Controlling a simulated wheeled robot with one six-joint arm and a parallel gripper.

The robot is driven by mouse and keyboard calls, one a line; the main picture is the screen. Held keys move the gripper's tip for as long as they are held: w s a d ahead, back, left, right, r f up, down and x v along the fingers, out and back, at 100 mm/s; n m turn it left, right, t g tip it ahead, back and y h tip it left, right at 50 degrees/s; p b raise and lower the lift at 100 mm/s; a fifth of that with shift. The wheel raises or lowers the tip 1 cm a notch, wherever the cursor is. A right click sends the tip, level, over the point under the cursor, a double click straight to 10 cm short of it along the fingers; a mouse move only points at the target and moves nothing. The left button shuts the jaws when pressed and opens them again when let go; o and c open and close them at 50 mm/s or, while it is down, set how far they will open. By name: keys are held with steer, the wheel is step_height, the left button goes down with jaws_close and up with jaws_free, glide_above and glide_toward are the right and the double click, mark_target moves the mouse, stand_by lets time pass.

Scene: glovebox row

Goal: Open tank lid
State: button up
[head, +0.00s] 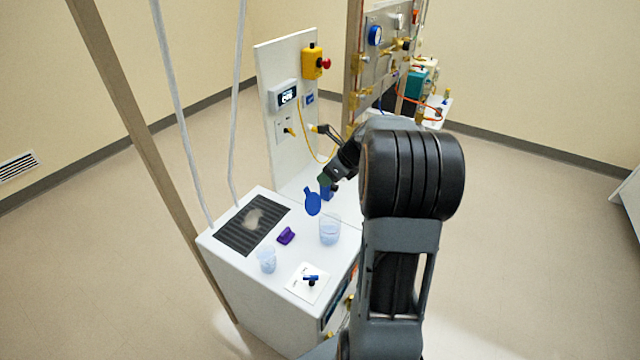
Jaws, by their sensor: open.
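A blue round lid (313,202) stands tilted up on the white cabinet top, close behind a clear tank or beaker (329,232). I cannot tell whether the two are joined. My gripper (328,182) reaches down from the right, just above and behind the blue lid. Its jaws are open, but they are small and dark here, and I cannot tell whether they touch the lid.
The white cabinet (272,287) also carries a dark grille (240,238), a purple piece (286,236), a second clear beaker (267,260) and a white plate with a blue handle (311,279). An upright panel (276,160) with a yellow cable stands behind.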

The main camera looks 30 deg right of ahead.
steer(key=shift+v, duration=1.55)
steer(key=shift+c, duration=0.3)
